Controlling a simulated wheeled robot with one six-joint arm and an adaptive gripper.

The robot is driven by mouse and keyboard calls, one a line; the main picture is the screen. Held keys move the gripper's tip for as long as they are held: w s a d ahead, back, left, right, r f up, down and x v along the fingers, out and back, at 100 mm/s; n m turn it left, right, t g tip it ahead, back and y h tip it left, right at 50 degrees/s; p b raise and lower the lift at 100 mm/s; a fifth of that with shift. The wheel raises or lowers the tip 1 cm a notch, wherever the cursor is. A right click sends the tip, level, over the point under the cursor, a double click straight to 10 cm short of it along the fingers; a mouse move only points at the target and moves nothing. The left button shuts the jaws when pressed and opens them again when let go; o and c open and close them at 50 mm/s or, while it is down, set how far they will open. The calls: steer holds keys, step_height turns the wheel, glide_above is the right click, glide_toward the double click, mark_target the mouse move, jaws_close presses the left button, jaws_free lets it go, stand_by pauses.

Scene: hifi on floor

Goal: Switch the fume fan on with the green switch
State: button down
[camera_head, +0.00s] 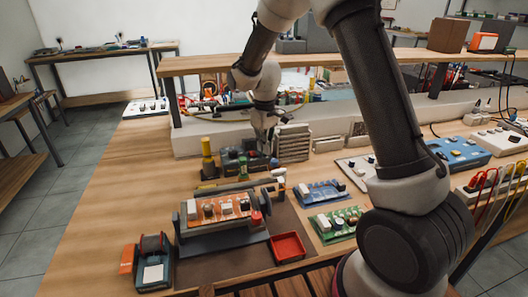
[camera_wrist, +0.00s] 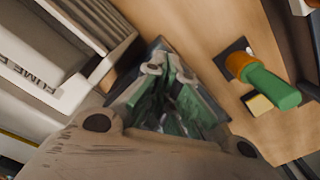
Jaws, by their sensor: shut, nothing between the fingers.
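The fume fan (camera_head: 292,143) is a pale box with a ribbed front, standing toward the back of the bench. In the wrist view its side (camera_wrist: 50,55) fills the left, with lettering that starts "FUME E". My gripper (camera_head: 264,136) points down just left of the fan. In the wrist view its fingers (camera_wrist: 170,92) are together and empty, in front of a dark shape. Green shows around the fingers, but I cannot tell whether it belongs to the switch. The green switch is not clearly seen, and I cannot tell whether the fingers touch it.
A dark device (camera_head: 238,163) sits close by. An orange board in a holder (camera_head: 218,209), a red tray (camera_head: 287,247) and circuit boards lie nearer.

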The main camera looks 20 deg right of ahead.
steer(key=shift+f, duration=0.3)
steer(key=shift+r, duration=3.5)
steer(key=shift+s+f, duration=0.1)
steer(key=shift+s, duration=0.15)
steer(key=s+d+r+m+t, duration=0.1)
steer(key=s+d+r, duration=0.4)
steer(key=s, duration=0.5)
steer(key=s+d+r+m+t, duration=0.2)
steer(key=s+d+r+m, duration=0.1)
steer(key=s, duration=0.8)
steer(key=s+d+r+m+t, duration=0.1)
steer(key=s+d+r+m, duration=0.1)
steer(key=s+d+r, duration=0.4)
steer(key=shift+s+d+r, duration=0.3)
steer(key=shift+s+d, duration=0.15)
steer(key=shift+s, duration=1.8)
